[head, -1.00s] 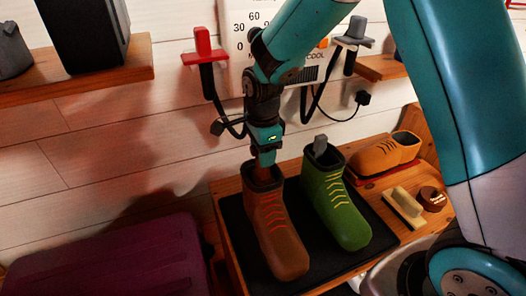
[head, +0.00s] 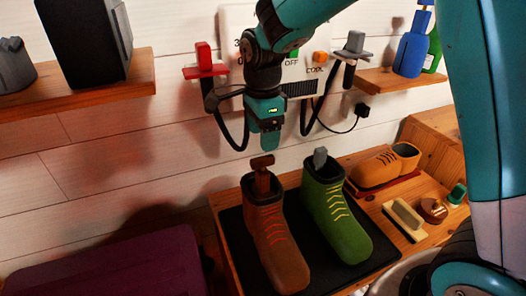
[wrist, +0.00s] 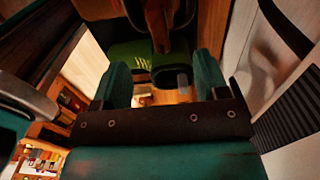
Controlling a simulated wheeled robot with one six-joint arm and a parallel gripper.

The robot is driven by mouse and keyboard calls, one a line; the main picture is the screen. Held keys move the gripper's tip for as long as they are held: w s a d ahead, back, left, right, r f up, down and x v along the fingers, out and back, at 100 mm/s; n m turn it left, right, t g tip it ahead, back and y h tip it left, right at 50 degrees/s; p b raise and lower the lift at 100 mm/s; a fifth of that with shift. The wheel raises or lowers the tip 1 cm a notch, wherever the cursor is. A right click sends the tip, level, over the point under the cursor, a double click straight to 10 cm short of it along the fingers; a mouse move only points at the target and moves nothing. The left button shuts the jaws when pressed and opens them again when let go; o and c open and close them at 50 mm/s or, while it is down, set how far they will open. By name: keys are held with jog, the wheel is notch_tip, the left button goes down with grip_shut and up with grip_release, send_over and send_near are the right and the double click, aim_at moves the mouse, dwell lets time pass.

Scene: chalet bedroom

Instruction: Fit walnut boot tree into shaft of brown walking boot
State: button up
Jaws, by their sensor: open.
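The brown walking boot (head: 281,245) with red laces stands upright on a dark mat (head: 236,238). The walnut boot tree (head: 262,172) sits in its shaft, with its stem and T-shaped handle sticking out above the collar. Its lower part is hidden inside the boot. My gripper (head: 267,146) is open and empty, a little above the handle and apart from it. In the wrist view a brown shape, probably the boot and tree (wrist: 160,22), shows beyond the spread fingers.
A green boot (head: 337,217) with a grey tree stands close on the right. Beyond it are a tan shoe (head: 385,166), a brush (head: 404,220) and a round tin (head: 433,209). Wall-mounted dryer hoses (head: 222,115) hang behind my gripper. A purple case (head: 115,265) is at left.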

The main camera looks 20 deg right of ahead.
notch_tip(320, 180, up, 2)
jog(key=shift+r, duration=0.1)
jog(key=shift+s+r, duration=0.15)
jog(key=shift+r, duration=0.15)
jog(key=s+a+r+n+y, duration=0.1)
jog(key=s+a+n+y, duration=0.1)
jog(key=s+n, duration=1)
jog(key=s+a+r+n+y, duration=0.2)
jog(key=s+a+n, duration=0.1)
jog(key=s+n, duration=0.8)
jog(key=shift+s+r+n, duration=0.3)
jog(key=shift+s+n, duration=0.1)
jog(key=shift+n, duration=0.7)
notch_tip(320, 180, up, 3)
jog(key=p, duration=0.3)
jog(key=shift+r, duration=0.15)
jog(key=shift+d, duration=0.1)
